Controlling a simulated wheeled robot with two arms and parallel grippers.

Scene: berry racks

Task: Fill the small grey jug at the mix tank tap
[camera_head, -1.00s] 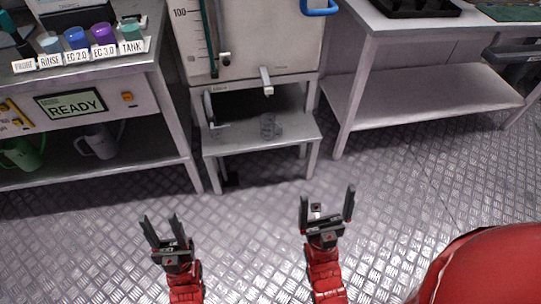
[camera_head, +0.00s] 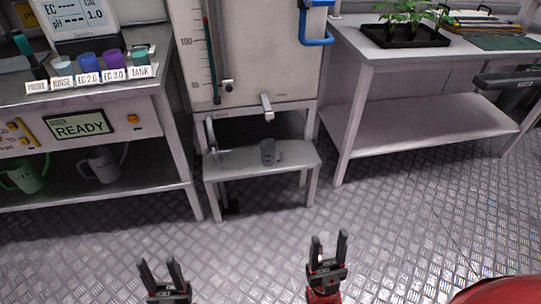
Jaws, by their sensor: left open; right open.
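The small grey jug (camera_head: 269,151) stands upright on the low metal stand (camera_head: 225,172) below the mix tank (camera_head: 265,50). The white tank tap (camera_head: 267,107) sticks out from the lower front of the tank, above the jug. I cannot tell what is in the jug. My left gripper (camera_head: 162,267) is open and empty over the floor at the bottom, in front of the left bench. My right gripper (camera_head: 328,240) is open and empty over the floor, in front and to the right of the stand. Both are well apart from the jug.
The left bench holds labelled cups (camera_head: 112,63) and a READY panel (camera_head: 82,126); a green jug (camera_head: 27,174) and a larger grey jug (camera_head: 103,164) stand on its lower shelf. A right bench (camera_head: 430,52) carries a plant tray (camera_head: 405,37). The floor before the stand is clear.

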